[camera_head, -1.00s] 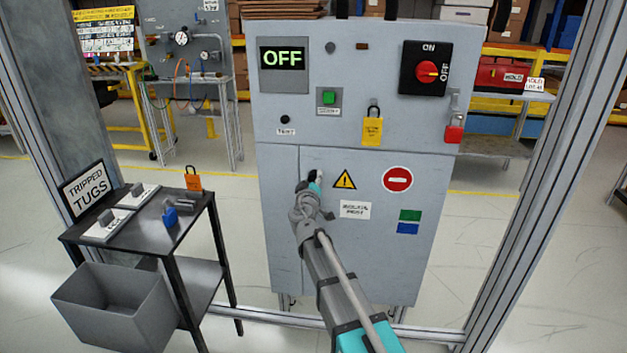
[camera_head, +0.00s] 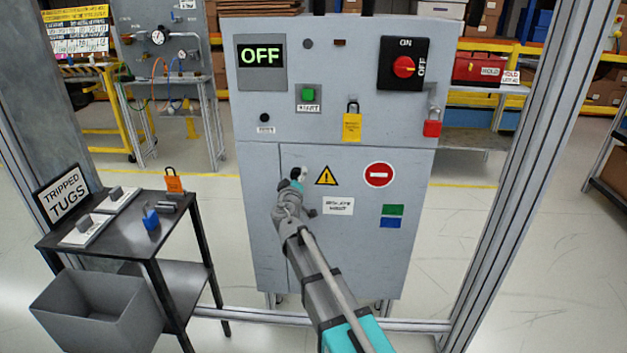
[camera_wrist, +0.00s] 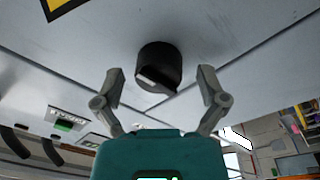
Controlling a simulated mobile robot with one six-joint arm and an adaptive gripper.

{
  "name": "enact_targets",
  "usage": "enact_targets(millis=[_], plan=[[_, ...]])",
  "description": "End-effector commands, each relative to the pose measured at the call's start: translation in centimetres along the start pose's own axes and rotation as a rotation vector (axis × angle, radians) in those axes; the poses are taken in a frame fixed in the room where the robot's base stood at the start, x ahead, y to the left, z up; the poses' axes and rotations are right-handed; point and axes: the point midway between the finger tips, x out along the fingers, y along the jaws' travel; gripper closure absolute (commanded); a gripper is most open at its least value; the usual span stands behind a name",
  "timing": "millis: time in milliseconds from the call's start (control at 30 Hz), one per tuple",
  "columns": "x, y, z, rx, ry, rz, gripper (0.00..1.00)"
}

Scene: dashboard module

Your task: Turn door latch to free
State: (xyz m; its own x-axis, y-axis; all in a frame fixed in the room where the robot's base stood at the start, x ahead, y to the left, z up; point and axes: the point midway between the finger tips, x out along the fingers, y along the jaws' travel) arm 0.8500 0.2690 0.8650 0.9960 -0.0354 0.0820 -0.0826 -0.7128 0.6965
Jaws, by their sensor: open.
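The door latch is a round black knob with a pale grey bar across its face; it shows in the wrist view (camera_wrist: 158,66), on the grey cabinet door (camera_head: 345,245). In the head view my arm partly hides the latch. My gripper (camera_wrist: 160,88) is open, with one finger on each side of the latch and a visible gap to each. In the head view my gripper (camera_head: 298,178) is at the upper left of the door, left of the yellow warning triangle (camera_head: 326,176).
Above the door are an OFF display (camera_head: 262,55), a red rotary switch (camera_head: 403,66), a yellow tag (camera_head: 352,126) and a red padlock (camera_head: 432,127). A black cart (camera_head: 180,230) stands left, with a grey bin (camera_head: 100,315) in front. Metal frame posts (camera_head: 525,150) flank the cabinet.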

Motion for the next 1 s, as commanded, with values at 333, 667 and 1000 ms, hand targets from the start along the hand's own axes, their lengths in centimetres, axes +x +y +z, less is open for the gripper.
enact_targets(millis=[333, 667, 1000], plan=[[-0.01, 0.01, 0.01, -0.084, 0.005, -0.005, 0.08], [-0.01, -0.01, 0.04, -0.282, 0.016, -0.017, 0.08], [-0.01, -0.02, 0.09, -0.497, 0.028, -0.029, 0.08]])
